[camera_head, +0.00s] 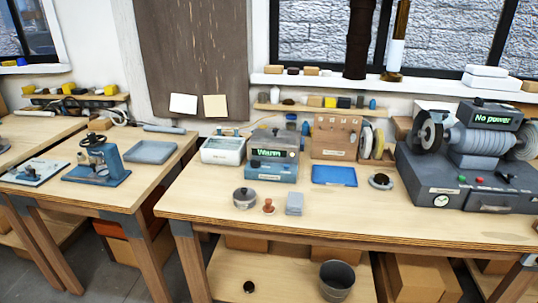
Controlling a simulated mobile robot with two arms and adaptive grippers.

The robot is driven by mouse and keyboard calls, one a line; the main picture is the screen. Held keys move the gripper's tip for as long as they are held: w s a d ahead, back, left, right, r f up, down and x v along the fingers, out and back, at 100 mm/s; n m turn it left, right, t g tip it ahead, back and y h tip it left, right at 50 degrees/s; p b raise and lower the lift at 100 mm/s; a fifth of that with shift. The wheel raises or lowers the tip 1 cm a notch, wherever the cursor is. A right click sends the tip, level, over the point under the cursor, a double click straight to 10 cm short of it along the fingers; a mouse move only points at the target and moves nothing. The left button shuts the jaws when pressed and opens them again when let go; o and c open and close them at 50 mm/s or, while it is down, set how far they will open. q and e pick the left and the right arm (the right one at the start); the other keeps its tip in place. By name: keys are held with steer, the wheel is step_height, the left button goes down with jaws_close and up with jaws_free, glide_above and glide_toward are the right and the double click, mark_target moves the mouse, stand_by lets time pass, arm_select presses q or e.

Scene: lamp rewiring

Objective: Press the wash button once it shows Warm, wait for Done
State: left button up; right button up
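A small grey and blue machine (272,172) stands at the back of the workbench, with a dark display (269,153) reading "Warm" in green. A pale label is on its blue front; its words are too small to read. I cannot make out which part of it is the wash button. An open white basin (222,150) stands just left of the machine. Neither of my grippers is in view.
A pot (244,198), a red-brown knobbed piece (268,206) and a grey block (295,203) stand in front of the machine. A blue tray (334,176) lies to its right. A large grinder-like machine (470,150) reads "No power". The bench's front is clear.

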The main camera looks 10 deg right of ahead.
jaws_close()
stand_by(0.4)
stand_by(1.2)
